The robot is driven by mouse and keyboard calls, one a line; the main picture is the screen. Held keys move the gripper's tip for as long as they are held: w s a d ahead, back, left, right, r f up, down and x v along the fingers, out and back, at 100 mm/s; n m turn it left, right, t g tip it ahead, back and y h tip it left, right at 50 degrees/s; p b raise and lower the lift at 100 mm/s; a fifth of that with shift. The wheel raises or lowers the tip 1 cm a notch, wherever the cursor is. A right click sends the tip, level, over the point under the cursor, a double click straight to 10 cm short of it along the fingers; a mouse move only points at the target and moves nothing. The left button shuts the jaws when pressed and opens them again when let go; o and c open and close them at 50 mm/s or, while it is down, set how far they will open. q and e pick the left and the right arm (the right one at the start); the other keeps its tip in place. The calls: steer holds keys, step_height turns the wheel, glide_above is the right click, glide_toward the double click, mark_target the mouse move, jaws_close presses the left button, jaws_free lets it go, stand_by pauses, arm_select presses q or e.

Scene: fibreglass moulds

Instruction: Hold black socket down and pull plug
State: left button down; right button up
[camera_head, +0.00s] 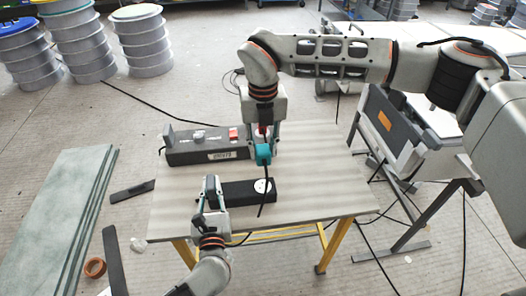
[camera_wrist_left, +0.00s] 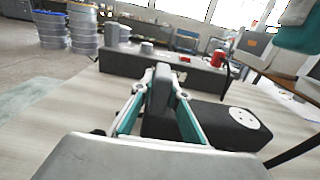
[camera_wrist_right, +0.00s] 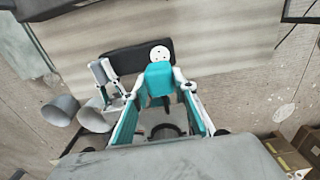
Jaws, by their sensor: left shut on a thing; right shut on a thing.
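The black socket (camera_head: 240,192) lies on the table with its round white face (camera_head: 262,185) up at its right end. It also shows in the left wrist view (camera_wrist_left: 205,124) and the right wrist view (camera_wrist_right: 125,58). My left gripper (camera_head: 211,185) is shut on the socket's left end. My right gripper (camera_head: 263,150) is shut on the teal plug (camera_head: 263,157), above and apart from the white face. The plug also shows in the left wrist view (camera_wrist_left: 296,36) and the right wrist view (camera_wrist_right: 159,80). A dark cable hangs from it past the socket.
A long dark grey box (camera_head: 205,154) with a red switch (camera_head: 233,133) stands behind the socket. The wooden tabletop (camera_head: 320,185) is clear at right. Stacked pails (camera_head: 80,42) and green-grey boards (camera_head: 65,215) are on the floor at left.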

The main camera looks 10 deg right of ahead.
mark_target(263, 148)
steer(key=shift+r, duration=1.8)
arm_select(q)
steer(key=c, duration=1.9)
jaws_free()
steer(key=s, duration=1.1)
steer(key=shift+s, duration=0.5)
